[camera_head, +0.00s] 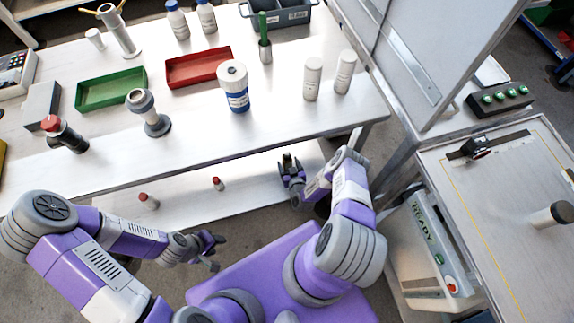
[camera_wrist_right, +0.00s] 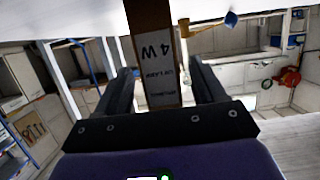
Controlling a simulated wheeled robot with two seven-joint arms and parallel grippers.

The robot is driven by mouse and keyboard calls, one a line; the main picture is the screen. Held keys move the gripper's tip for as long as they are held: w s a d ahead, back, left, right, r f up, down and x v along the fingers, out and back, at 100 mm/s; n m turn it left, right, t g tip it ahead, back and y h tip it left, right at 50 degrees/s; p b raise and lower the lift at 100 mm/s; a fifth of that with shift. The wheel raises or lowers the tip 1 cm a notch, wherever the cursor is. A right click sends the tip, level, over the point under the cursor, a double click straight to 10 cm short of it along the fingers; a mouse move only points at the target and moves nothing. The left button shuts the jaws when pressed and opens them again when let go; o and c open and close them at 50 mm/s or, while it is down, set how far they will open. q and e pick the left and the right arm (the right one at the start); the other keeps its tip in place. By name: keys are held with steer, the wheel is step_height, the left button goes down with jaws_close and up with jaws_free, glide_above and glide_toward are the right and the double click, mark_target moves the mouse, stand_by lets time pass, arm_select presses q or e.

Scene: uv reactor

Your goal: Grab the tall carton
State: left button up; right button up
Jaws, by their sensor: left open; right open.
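A tall carton (camera_wrist_right: 151,20), brown with a white label printed "4 W", shows upside down in the right wrist view. My right gripper (camera_wrist_right: 163,68) is open, with one finger on each side of the carton and visible gaps between. The carton's far end runs out of the top of that view. In the head view my right gripper (camera_head: 290,165) is at the front edge of the lower white shelf; I cannot clearly make out the carton there. My left gripper (camera_head: 213,248) is open and empty, low in front of the shelf.
The lower shelf (camera_head: 185,200) holds two small red-capped bottles. The white bench (camera_head: 200,128) above it carries a green tray (camera_head: 110,90), a red tray (camera_head: 198,68) and a blue-white jar (camera_head: 233,87). A metal cabinet (camera_head: 435,50) stands to the right.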

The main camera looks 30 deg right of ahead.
steer(key=shift+x, duration=0.8)
steer(key=shift+a+r, duration=0.1)
steer(key=c, duration=1)
steer(key=shift+c, duration=0.2)
